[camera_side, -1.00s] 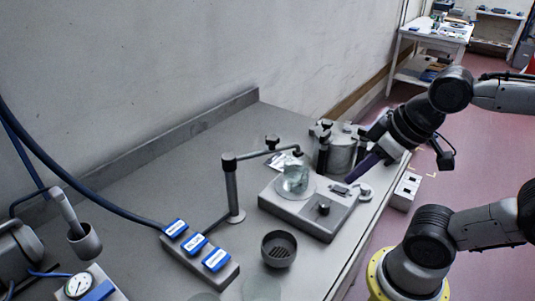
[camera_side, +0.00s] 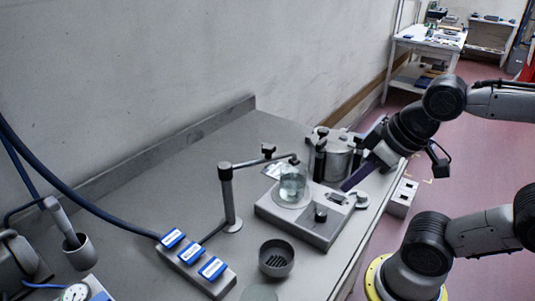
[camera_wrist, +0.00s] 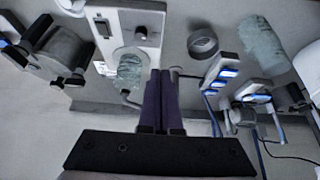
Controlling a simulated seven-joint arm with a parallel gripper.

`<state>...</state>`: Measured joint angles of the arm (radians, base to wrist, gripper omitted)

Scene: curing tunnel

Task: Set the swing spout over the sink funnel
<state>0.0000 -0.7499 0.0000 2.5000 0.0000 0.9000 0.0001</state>
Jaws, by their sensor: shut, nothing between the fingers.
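The swing spout (camera_side: 258,161) is a thin grey arm on an upright post (camera_side: 229,200), with a black knob along it. Its free end reaches right, above a clear beaker (camera_side: 292,186) on a grey plate unit (camera_side: 318,232). The sink funnel (camera_side: 277,259) is a dark round cup with a slotted grate, in front of the spout and apart from it. It also shows in the wrist view (camera_wrist: 203,42). My gripper (camera_side: 346,187) is shut and empty, right of the spout's end, by the plate unit. In the wrist view its purple fingers (camera_wrist: 161,73) hide part of the spout.
A valve block (camera_side: 196,265) with blue labels stands left of the funnel. A metal pot (camera_side: 340,160) with black clamps stands behind the plate unit. A mortar cup (camera_side: 77,255) and blue hose are at left. The bench between wall and spout is clear.

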